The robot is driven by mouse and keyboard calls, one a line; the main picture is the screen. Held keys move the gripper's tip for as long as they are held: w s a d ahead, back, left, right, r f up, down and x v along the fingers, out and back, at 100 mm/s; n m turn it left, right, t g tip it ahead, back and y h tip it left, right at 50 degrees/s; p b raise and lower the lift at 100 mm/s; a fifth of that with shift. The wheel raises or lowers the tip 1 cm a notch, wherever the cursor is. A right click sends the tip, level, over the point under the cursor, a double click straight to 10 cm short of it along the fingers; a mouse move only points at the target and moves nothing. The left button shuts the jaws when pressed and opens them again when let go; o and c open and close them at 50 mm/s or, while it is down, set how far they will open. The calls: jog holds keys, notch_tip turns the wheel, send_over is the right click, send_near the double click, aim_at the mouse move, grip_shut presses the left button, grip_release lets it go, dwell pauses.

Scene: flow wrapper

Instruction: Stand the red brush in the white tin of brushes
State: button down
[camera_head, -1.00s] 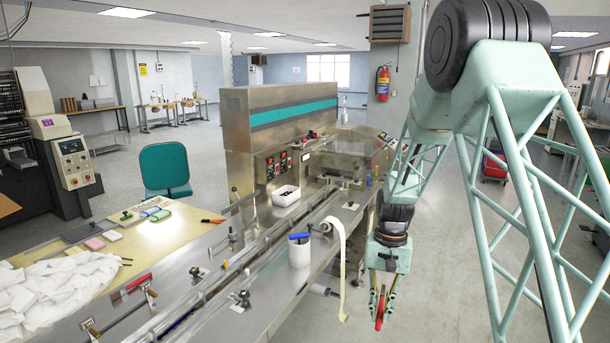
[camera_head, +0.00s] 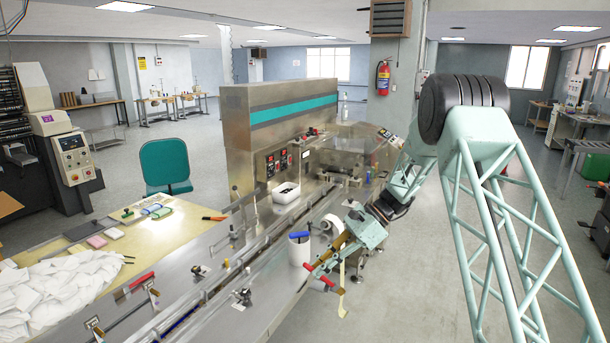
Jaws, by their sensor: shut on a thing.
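The white tin (camera_head: 299,254) stands on the steel machine's front edge, with a blue brush (camera_head: 299,236) showing at its top. My gripper (camera_head: 318,274) is beside the tin, at its lower right, reaching in from the right and tilted. It is shut on the red brush (camera_head: 327,282), which shows only as small red parts at the fingertips. The rest of the brush is hidden or too small to make out. I cannot tell whether the gripper touches the tin; the red brush is outside it.
A white box (camera_head: 286,193) stands farther back. A pile of white cloths (camera_head: 60,290) covers the left front. The floor to the right is open.

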jog(key=w+a+r+m+t+y+p, duration=0.1)
jog(key=w+a+r+m+t+y, duration=0.1)
jog(key=w+r, duration=0.5)
jog(key=w+a+r+m+t+y+p, duration=0.1)
jog(key=w+a+r+m+t+y, duration=0.1)
jog(key=w+r, duration=0.6)
jog(key=w+a+r+m+t+y+p, duration=0.1)
jog(key=w+a+r+m+t+y, duration=0.1)
jog(key=w+r+t, duration=0.4)
jog(key=w+r+m+y, duration=0.1)
jog(key=m, duration=0.1)
jog(key=shift+w+r+m+t+y, duration=0.25)
jog(key=shift+r+m+t+y, duration=0.05)
jog(key=shift+r+m, duration=0.1)
jog(key=shift+a+f, duration=0.1)
jog(key=shift+f, duration=0.15)
notch_tip(320, 180, down, 18)
jog(key=b, duration=0.7)
jog(key=shift+f, duration=0.2)
dwell(1.5)
jog(key=shift+f, duration=0.1)
dwell(0.4)
